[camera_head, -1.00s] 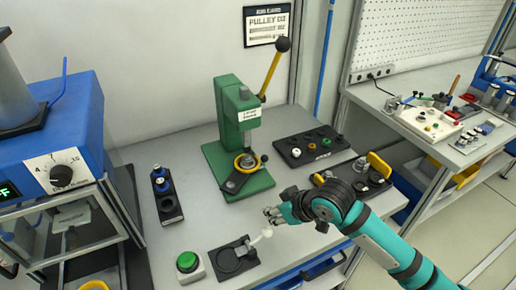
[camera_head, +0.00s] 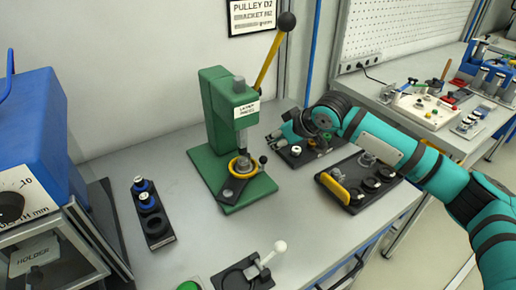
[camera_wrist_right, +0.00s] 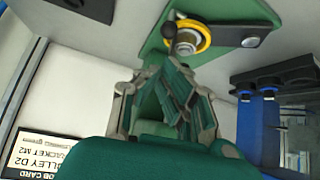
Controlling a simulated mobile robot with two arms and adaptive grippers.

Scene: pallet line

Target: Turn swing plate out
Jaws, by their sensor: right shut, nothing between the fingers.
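The green press (camera_head: 222,112) stands on the bench with its yellow-handled lever raised. On its green base (camera_head: 250,200) sits a yellow ring (camera_head: 255,167) around a metal part, with a dark swing plate (camera_head: 233,188) at its front left and a small ball-knobbed handle (camera_head: 262,160) at its right. The wrist view also shows the yellow ring (camera_wrist_right: 204,32) and the dark plate (camera_wrist_right: 245,41) with its bolt. My right gripper (camera_head: 274,138) is shut and empty, right of the press column and apart from the plate. It also shows in the wrist view (camera_wrist_right: 175,70). My left gripper is out of view.
A black tray (camera_head: 327,158) lies partly under my right arm. Another black tray (camera_head: 357,202) with a yellow handle and rings is in front of it. A dark holder (camera_head: 160,240) with blue-topped parts stands left, and a white-knobbed lever fixture (camera_head: 235,280) stands at the front.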

